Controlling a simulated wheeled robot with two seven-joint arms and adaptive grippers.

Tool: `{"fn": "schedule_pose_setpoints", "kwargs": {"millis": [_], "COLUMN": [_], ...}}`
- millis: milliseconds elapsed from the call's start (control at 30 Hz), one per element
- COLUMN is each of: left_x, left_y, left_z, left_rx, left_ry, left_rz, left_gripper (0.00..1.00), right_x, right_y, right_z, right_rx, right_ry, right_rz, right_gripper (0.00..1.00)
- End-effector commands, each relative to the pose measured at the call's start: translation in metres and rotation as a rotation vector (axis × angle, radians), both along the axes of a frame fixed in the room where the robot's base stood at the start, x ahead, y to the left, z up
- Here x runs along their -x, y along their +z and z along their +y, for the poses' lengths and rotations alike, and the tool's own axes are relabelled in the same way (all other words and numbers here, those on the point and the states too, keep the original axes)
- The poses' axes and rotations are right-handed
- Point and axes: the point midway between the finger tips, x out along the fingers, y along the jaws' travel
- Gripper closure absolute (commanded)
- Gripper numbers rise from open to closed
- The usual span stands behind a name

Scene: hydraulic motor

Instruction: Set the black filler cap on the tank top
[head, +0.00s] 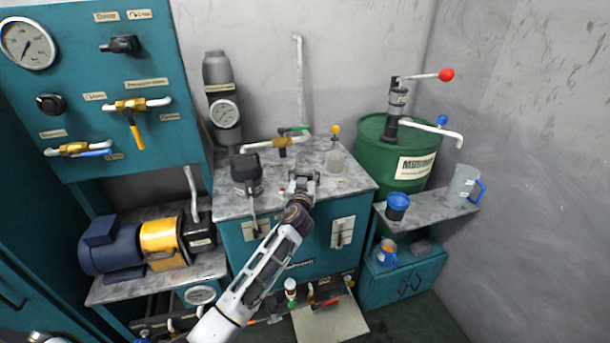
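The teal tank (262,250) stands in the middle with a grey marbled top (355,181). A black, round, cap-like part (246,167) sits upright at the left of the tank top, on a dark body. I cannot tell for sure whether it is the filler cap or a fixed fitting. My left gripper (304,178) is over the front middle of the tank top, to the right of the black part and apart from it. Its fingers are small and dark here, so their opening and anything between them are unclear. My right gripper is out of view.
A pale jar-like fitting (335,160) and a brass valve (282,142) stand behind my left gripper. A green drum (377,148) with a hand pump is at the right.

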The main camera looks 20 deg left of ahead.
Motion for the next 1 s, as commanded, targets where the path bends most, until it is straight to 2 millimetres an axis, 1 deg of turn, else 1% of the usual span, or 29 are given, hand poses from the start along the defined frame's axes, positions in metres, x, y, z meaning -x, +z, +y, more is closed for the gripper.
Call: {"fn": "schedule_pose_setpoints", "kwargs": {"millis": [33,67,633,833,1000], "left_x": [0.000,0.000,0.000,0.014,0.029], "left_y": [0.000,0.000,0.003,0.001,0.002], "left_z": [0.000,0.000,0.000,-0.003,-0.006], "left_rx": [0.000,0.000,-0.001,0.000,0.002], "left_ry": [0.000,0.000,0.000,-0.001,0.000], "left_rz": [0.000,0.000,0.000,0.001,0.000], "left_gripper": [0.32,0.28,0.28,0.28,0.28], "right_x": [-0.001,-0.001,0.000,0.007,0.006], "right_y": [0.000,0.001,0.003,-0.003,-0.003], "right_z": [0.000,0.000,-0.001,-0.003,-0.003], "right_rx": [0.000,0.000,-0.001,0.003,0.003], "right_ry": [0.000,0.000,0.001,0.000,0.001], "right_rz": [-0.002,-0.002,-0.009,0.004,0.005], "right_gripper": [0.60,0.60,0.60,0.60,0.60]}}
